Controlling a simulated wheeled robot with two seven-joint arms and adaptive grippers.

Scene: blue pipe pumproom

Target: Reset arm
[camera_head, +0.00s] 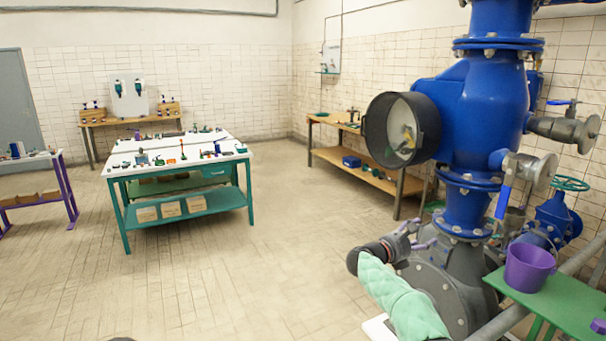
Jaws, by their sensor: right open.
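My right arm (398,298), in a pale green padded sleeve, comes in from the bottom right in the head view. It ends in a dark wrist and my right gripper (420,238), which is open and empty. The gripper is in front of the lower part of the blue pipe assembly (484,110), near the grey pump housing (445,278). I cannot tell whether it touches the pipework. My left gripper is not in view.
A green table with a purple bucket (529,267) stands at the lower right. A teal workbench (190,207) with tools is at the left centre, and a wooden bench (363,174) stands along the right wall. The tiled floor (270,275) between is clear.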

